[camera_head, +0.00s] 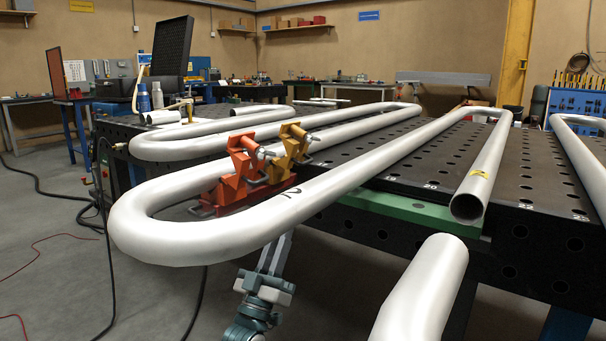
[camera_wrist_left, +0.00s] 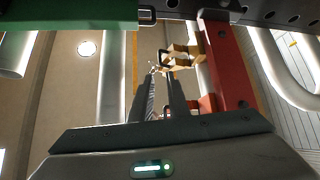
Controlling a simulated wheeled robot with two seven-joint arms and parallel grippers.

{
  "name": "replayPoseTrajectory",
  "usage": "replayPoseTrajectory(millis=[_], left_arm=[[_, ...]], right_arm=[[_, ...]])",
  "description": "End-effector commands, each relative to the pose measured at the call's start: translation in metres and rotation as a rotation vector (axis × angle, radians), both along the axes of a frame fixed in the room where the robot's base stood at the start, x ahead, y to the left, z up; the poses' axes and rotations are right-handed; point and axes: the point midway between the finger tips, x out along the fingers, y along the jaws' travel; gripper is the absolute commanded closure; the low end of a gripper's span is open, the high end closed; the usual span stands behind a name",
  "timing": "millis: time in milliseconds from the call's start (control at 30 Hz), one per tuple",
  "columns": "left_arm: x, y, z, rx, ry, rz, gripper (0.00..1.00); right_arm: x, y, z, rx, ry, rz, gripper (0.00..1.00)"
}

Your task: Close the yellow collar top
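The yellow collar (camera_head: 292,143) stands on the red base between the two runs of a silver bent pipe (camera_head: 290,205). Its top part looks tilted up, not lying flat over a pipe. In the left wrist view the yellow collar (camera_wrist_left: 185,57) shows just past my fingertips, to the right. My left gripper (camera_wrist_left: 161,78) points up from below the pipe, its two dark fingers a little apart with nothing seen between them. In the head view its wrist rises below the pipe, and the fingertips are hidden. I cannot tell whether it touches the collar. My right gripper is not in view.
An orange-red collar (camera_head: 243,160) stands left of the yellow one on the red base (camera_head: 250,196). More silver pipes (camera_head: 490,165) lie on the black perforated table (camera_head: 400,235). A green bar (camera_head: 410,210) runs along its near edge. Cables lie on the floor at left.

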Motion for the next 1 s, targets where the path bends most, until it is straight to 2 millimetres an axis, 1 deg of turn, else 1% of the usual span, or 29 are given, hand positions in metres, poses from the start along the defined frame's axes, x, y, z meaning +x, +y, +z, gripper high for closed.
replayPoseTrajectory(millis=[367,700,833,1000], left_arm=[[0.041,-0.017,0.042,-0.001,-0.003,-0.001,0.85],[0.081,-0.033,0.082,-0.001,-0.002,0.000,0.85],[0.093,-0.037,0.095,-0.001,-0.002,0.000,0.85],[0.103,-0.041,0.105,-0.001,-0.002,0.000,0.85]], right_arm=[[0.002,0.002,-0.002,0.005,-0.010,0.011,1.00],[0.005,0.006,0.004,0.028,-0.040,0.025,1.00],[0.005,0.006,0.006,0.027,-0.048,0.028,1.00],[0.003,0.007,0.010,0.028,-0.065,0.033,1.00]])
